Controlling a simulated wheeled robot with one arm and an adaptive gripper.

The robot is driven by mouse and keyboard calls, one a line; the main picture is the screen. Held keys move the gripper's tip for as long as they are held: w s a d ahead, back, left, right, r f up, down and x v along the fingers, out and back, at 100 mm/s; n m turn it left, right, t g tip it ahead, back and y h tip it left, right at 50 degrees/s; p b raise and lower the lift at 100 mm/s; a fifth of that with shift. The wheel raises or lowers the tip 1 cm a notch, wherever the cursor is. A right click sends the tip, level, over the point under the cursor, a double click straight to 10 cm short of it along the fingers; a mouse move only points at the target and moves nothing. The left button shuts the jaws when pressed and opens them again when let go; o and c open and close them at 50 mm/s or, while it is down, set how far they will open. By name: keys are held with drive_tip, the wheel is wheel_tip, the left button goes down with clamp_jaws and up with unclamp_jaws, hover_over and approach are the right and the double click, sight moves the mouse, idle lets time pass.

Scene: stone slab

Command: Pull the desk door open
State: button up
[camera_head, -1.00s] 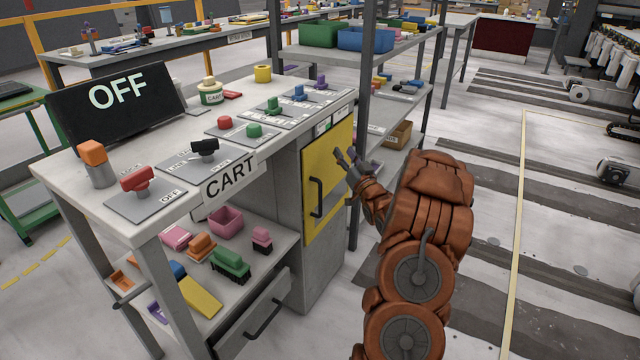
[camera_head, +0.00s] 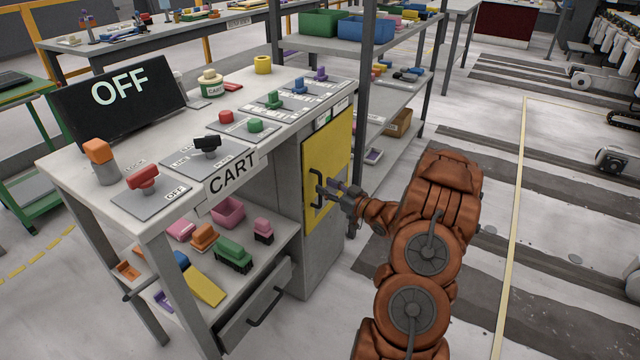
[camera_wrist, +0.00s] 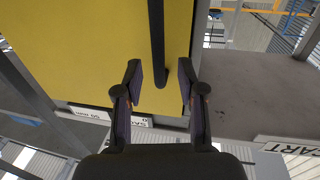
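The yellow desk door (camera_head: 339,158) is on the desk's right side, below the worktop, and looks closed. Its dark vertical bar handle (camera_head: 315,189) is on the door's left part. My gripper (camera_head: 325,190) is at the handle, reaching in from the right. In the wrist view, the yellow door (camera_wrist: 85,50) fills the upper left, and the black handle (camera_wrist: 157,40) runs down between the fingers. My gripper (camera_wrist: 160,85) is open, with a finger on each side of the handle's end and visible gaps to both. Contact with the door cannot be told.
The desk (camera_head: 215,130) carries a dark OFF screen (camera_head: 120,103), switches and buttons. A grey drawer (camera_head: 262,315) sits low at the left of the door. A metal shelf rack (camera_head: 363,100) stands just behind the door.

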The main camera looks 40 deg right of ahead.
sight(321, 184)
drive_tip(key=shift+w+a, duration=0.15)
drive_tip(key=shift+w, duration=0.7)
drive_tip(key=shift+w+a, duration=0.1)
drive_tip(key=shift+w, duration=0.75)
clamp_jaws()
